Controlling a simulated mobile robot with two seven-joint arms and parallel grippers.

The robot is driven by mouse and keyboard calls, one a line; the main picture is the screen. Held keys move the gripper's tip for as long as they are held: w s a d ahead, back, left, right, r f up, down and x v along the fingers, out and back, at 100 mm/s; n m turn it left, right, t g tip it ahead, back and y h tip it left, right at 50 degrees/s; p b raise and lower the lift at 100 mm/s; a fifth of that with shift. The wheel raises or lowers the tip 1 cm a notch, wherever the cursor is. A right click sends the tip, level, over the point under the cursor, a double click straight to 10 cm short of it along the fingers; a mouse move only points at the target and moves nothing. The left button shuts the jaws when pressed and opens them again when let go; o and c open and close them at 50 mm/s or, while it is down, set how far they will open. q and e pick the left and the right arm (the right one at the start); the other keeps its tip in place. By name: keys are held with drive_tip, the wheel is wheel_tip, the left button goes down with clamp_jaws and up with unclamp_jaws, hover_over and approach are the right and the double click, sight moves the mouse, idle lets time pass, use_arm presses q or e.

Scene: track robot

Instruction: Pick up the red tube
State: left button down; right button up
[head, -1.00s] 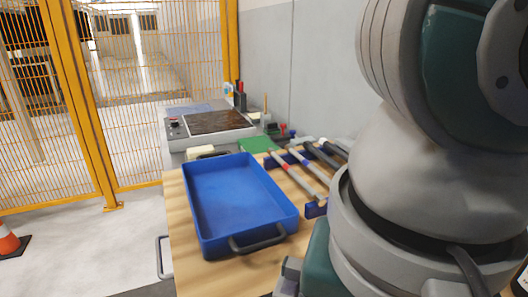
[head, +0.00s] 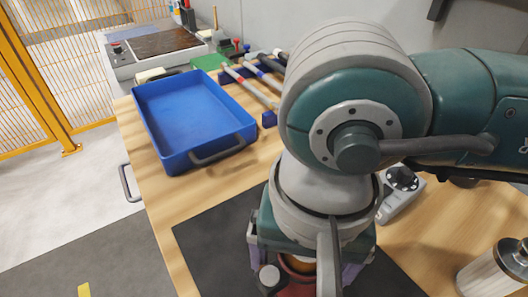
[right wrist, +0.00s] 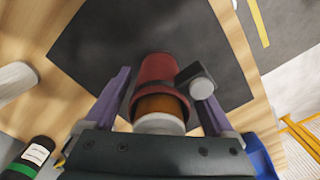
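The rods (head: 252,84) lie side by side on blue supports behind the tray; one with a red band (head: 233,74) is the leftmost. My right gripper (head: 305,266) is over the dark mat, well in front of them. In the right wrist view its purple fingers (right wrist: 164,88) stand apart, one on each side of a red round object (right wrist: 155,72) with an orange-brown band and a pale end. That red object also shows, mostly hidden by my arm, in the head view (head: 297,288). I cannot tell whether the fingers touch it. My left gripper is out of view.
A blue tray (head: 155,128) stands empty at the table's left. A dark mat (head: 210,240) covers the front. A grey device with a dark knob (head: 400,192) and a metal-lidded cylinder (head: 492,268) stand at right. A hotplate-like device (head: 160,48) is behind.

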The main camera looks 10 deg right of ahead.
clamp_jaws()
idle(0.5)
